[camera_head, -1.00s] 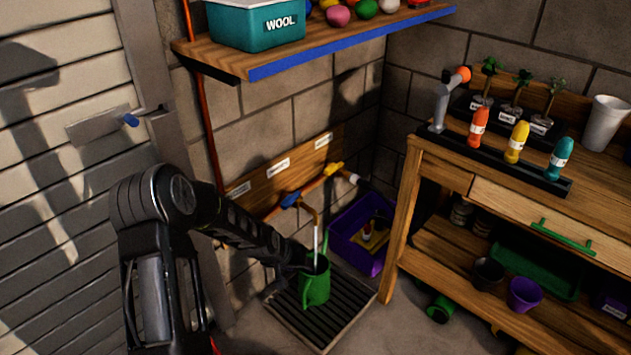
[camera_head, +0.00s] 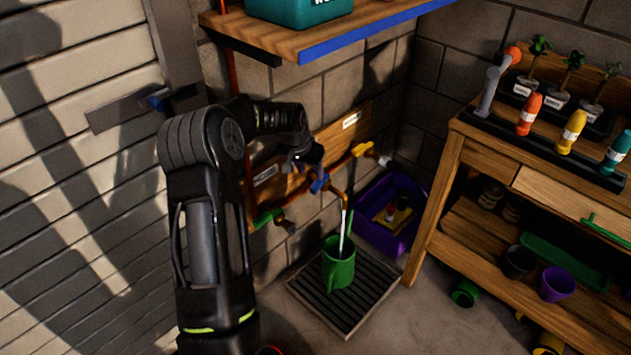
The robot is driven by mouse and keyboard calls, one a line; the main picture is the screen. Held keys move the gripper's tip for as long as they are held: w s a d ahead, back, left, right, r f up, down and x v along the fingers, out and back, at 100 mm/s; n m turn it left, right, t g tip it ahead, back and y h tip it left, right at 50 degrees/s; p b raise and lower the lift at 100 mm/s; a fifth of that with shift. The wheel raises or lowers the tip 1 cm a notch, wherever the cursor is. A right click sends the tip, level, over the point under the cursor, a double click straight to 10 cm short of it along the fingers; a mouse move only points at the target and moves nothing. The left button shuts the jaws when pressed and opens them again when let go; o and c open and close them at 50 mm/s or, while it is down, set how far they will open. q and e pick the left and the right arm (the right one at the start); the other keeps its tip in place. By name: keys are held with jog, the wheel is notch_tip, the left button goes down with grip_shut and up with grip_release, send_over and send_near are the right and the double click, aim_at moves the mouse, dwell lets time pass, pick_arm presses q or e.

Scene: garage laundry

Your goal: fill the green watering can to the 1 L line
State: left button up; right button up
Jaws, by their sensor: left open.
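The green watering can (camera_head: 338,270) stands upright on the dark slatted drain grate (camera_head: 362,310). A pale stream of water (camera_head: 342,230) runs from the copper spout of the blue-handled tap (camera_head: 320,183) down into the can. The water level and the 1 L line cannot be made out. My left gripper (camera_head: 310,166) is open, just above and beside the blue handle; whether it touches the handle I cannot tell. My right gripper is not in view.
A green-handled tap (camera_head: 267,218) and a yellow-handled tap (camera_head: 362,150) flank the blue one. A purple crate (camera_head: 390,228) stands behind the grate. A wooden workbench (camera_head: 445,195) is at the right, and a wall shelf (camera_head: 330,35) hangs above.

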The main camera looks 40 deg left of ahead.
aim_at(316, 184)
pick_arm(q)
jog(key=x, duration=0.7)
jog(key=shift+w+f+b, duration=0.1)
jog(key=shift+f+b, duration=0.15)
jog(key=shift+b, duration=0.15)
jog(key=shift+c, duration=0.2)
grip_shut()
dwell(0.8)
